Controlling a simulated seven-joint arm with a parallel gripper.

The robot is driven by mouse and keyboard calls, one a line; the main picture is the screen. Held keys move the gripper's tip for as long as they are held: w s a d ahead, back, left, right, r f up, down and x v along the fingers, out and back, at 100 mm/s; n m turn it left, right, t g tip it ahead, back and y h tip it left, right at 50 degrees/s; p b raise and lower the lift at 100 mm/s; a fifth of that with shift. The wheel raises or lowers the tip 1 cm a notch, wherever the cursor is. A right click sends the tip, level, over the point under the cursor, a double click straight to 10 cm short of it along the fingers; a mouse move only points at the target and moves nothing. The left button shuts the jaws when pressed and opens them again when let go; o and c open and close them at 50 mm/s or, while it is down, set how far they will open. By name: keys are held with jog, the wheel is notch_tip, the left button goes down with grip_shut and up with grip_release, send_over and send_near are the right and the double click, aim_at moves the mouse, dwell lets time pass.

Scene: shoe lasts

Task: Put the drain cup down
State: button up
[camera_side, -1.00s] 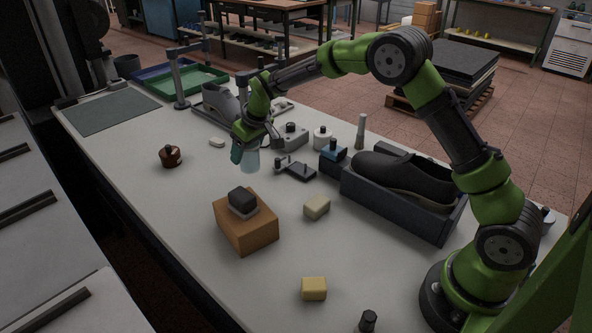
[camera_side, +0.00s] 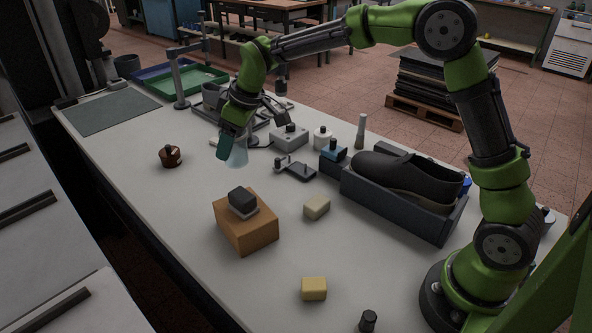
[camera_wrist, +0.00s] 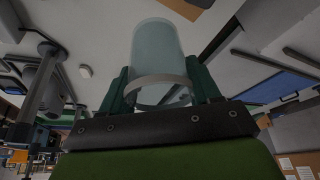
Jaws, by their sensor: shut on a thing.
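The drain cup (camera_side: 238,152) is a clear, pale blue cup in my gripper (camera_side: 229,143). In the side view it hangs from the fingers, slightly tilted, above the white bench (camera_side: 185,205). I cannot tell exactly how high it is. In the wrist view the cup (camera_wrist: 157,52) stands out between the two green fingers of my gripper (camera_wrist: 160,88), which are shut on it near a grey ring at its near end. The fingers hide part of its sides.
An orange-brown block (camera_side: 247,232) with a dark-topped piece on it stands in front. A dark holder (camera_side: 400,205) with a black shoe is at right. The bench's left front is clear.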

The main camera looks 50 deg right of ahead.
jog(key=s+a+n+g+y, duration=0.1)
jog(key=s+a+n+g, duration=0.1)
jog(key=s+a+n, duration=0.6)
jog(key=s+a+n+g+y, duration=0.15)
jog(key=s+a+n, duration=0.35)
jog(key=s, duration=0.6)
jog(key=shift+m+g, duration=0.25)
jog(key=shift+m, duration=0.25)
jog(key=shift+a+f, duration=0.25)
jog(key=shift+f, duration=2.15)
jog(key=shift+a+f, duration=0.25)
jog(key=shift+f, duration=2.2)
jog(key=shift+a+f, duration=0.25)
jog(key=shift+f, duration=2.15)
jog(key=shift+f, duration=0.15)
jog(key=o, duration=1)
